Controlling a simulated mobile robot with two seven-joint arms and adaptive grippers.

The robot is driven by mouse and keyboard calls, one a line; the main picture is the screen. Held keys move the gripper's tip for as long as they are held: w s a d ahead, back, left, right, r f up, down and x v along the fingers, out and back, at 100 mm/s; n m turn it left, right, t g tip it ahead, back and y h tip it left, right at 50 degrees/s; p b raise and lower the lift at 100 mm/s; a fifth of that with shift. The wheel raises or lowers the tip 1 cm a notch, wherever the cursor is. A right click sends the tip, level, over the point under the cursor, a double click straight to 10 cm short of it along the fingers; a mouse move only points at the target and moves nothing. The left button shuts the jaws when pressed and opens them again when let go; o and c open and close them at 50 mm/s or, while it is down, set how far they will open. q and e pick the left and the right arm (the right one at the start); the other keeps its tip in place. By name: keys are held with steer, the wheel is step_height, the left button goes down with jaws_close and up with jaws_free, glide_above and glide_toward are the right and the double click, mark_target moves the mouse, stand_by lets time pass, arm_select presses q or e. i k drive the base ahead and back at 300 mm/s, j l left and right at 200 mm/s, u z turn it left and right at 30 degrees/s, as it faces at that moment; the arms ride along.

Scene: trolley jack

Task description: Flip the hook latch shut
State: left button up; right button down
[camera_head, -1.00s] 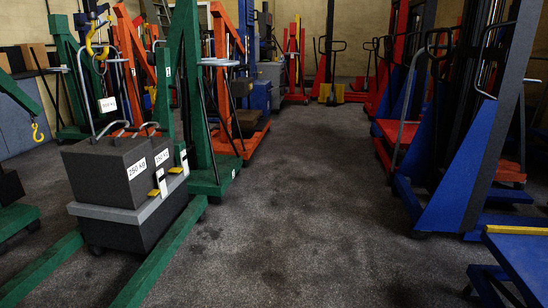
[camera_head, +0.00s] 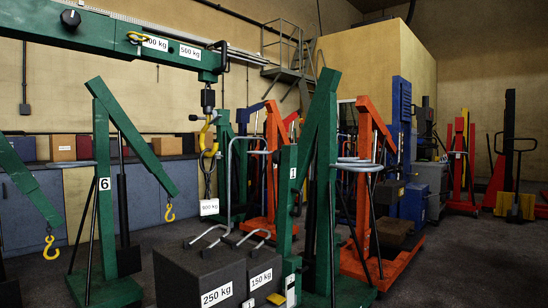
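A yellow hook (camera_head: 204,141) hangs below the end of a green crane boom (camera_head: 110,28) on a dark swivel (camera_head: 208,98), left of centre in the head view. It hangs above two dark grey weights. A chain or sling hangs at the hook with a white tag (camera_head: 208,207) below it. The hook's latch is too small to make out, so I cannot tell whether it is open or shut. Neither of my grippers is in view.
Grey weights marked 250 kg (camera_head: 199,279) and 150 kg (camera_head: 262,275) stand in front with raised handles. Green crane number 6 (camera_head: 104,190) is at left, with smaller yellow hooks (camera_head: 169,213) nearby. An orange crane (camera_head: 365,185) stands right of centre. Open floor (camera_head: 455,265) lies at right.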

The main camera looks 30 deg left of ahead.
mark_target(216, 118)
steer(key=i+j+u, duration=0.1)
steer(key=i+u, duration=0.25)
steer(key=i, duration=0.65)
steer(key=i+l+u, duration=0.2)
steer(key=i+u, duration=0.15)
steer(key=i, duration=0.6)
steer(key=z, duration=9.8)
